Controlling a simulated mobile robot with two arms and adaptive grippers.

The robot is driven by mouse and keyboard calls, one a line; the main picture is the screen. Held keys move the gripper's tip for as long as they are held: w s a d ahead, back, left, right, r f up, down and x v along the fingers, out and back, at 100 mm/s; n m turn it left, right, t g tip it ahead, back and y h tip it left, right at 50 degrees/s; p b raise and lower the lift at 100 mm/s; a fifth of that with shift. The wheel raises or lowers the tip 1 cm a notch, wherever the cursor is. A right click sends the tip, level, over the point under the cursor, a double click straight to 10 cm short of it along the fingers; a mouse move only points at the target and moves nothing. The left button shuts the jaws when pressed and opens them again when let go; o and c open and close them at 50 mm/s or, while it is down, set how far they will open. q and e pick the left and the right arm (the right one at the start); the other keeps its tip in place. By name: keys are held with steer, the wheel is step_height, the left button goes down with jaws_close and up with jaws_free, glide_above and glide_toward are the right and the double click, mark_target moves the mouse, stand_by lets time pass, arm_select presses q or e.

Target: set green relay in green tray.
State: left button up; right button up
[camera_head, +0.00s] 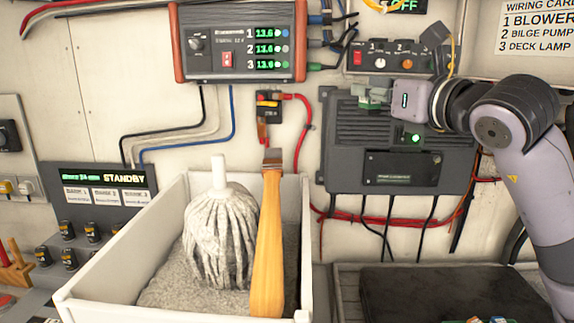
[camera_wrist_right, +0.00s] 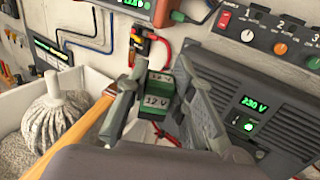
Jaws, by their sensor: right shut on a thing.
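The green relay (camera_wrist_right: 157,101), a small block with white "12 V" labels, is between the fingers of my right gripper (camera_wrist_right: 158,95) in the right wrist view. The fingers are shut on its sides. In the head view the relay (camera_head: 369,101) is small and partly covered by my right gripper (camera_head: 376,93), held up in front of the dark wall unit. I cannot make out a green tray in either view. My left gripper is not in view.
A dark mat (camera_head: 400,290) lies at lower right, with small coloured items cut off at the bottom edge. Cables (camera_head: 380,218) hang below the wall unit (camera_head: 345,150).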

steer(key=s+a+f+n+g+y, duration=0.1)
steer(key=s+f+n+y, duration=0.1)
steer(key=f, duration=1.4)
steer(key=s+a+f+n+g+y, duration=0.1)
steer(key=a+f+g+y, duration=0.1)
steer(key=f, duration=1.3)
steer(key=s+d+f, duration=0.2)
steer(key=s+f, duration=0.9)
steer(key=f, duration=0.1)
steer(key=s+d+f+m+t+h, duration=0.1)
steer(key=s+d+m+t+h, duration=0.1)
steer(key=s+d+m+h, duration=0.1)
steer(key=s+d+f+m+t+h+b, duration=0.1)
steer(key=s+d+f+m+t+h, duration=0.1)
steer(key=s+h, duration=0.4)
steer(key=d+m+h, duration=0.1)
steer(key=m+h, duration=0.1)
steer(key=shift+s+f+m+t, duration=0.15)
steer(key=shift+f+m+t, duration=0.15)
steer(key=shift+m, duration=0.1)
